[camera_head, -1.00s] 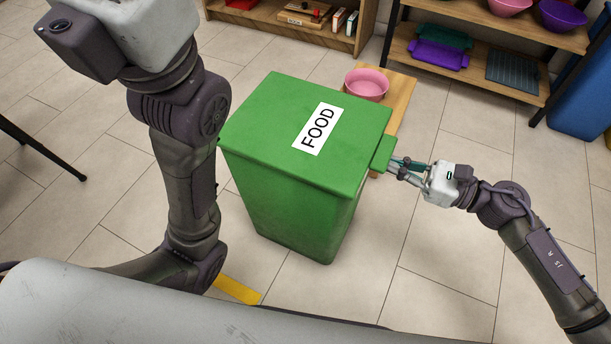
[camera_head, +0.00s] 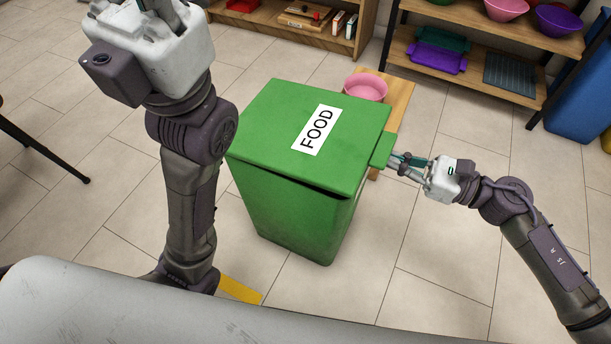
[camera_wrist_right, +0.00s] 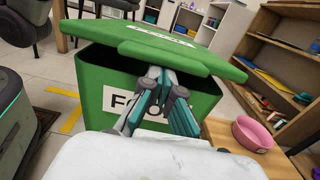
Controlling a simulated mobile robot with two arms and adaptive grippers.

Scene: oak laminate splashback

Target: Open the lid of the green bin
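The green bin (camera_head: 290,215) stands on the tiled floor, and its body also shows in the right wrist view (camera_wrist_right: 100,85). Its green lid (camera_head: 270,130) has a white FOOD label. The lid is raised slightly, with a dark gap under its near edge. My right gripper (camera_head: 396,164) is at the lid's protruding tab (camera_head: 382,151). In the wrist view its fingertips (camera_wrist_right: 161,74) come together under the lid's front lip (camera_wrist_right: 165,55); the fingers look shut, with nothing visible between them. My left gripper (camera_head: 168,12) is at the top edge, away from the bin, its fingers cut off.
A pink bowl (camera_head: 366,88) sits on a low wooden board (camera_head: 398,100) behind the bin. Shelves with bowls and trays (camera_head: 440,58) stand at the back, beside a blue bin (camera_head: 585,100).

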